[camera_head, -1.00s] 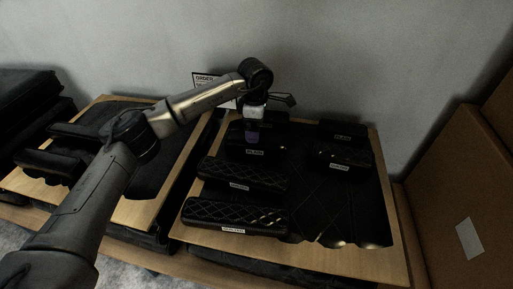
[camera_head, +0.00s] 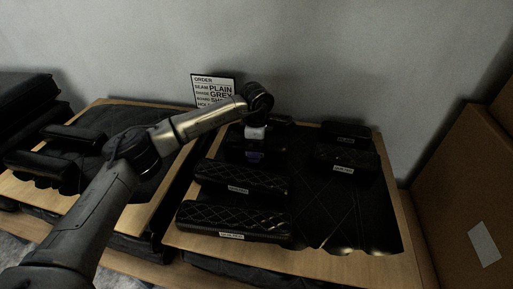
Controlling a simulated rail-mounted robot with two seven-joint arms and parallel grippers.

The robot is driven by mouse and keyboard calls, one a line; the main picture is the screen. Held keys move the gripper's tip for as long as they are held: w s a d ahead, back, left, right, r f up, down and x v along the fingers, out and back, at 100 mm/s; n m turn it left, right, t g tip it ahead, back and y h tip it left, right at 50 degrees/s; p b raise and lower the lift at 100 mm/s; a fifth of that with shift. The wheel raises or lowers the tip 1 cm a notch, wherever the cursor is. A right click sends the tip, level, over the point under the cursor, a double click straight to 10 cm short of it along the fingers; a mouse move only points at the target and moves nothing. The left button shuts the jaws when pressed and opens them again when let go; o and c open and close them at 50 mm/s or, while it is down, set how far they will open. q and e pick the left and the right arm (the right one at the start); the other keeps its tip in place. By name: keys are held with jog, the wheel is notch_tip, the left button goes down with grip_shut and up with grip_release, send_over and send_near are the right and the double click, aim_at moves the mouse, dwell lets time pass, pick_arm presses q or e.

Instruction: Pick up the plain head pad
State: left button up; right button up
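My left arm comes in from the left, and its gripper (camera_head: 254,150) points down at the rearmost dark pad (camera_head: 276,154) in the left column of the right board. The arm and gripper cover much of that pad, and its label is not readable. The fingers are too dark and hidden to tell whether they are open or hold the pad. Two dark pads with diamond stitching lie in front of it, a middle one (camera_head: 262,180) and a front one (camera_head: 250,216). Small white labels on the pads are too small to read surely. My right gripper is not in view.
An order card (camera_head: 213,88) against the wall reads "PLAIN" and "GREY". Two more labelled pads (camera_head: 347,132), (camera_head: 345,157) lie on the right of the wooden board (camera_head: 400,258). Another board (camera_head: 145,213) with dark pads is at left. Cardboard boxes (camera_head: 458,190) stand at right.

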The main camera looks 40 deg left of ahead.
pick_arm(q)
jog(key=c, duration=1)
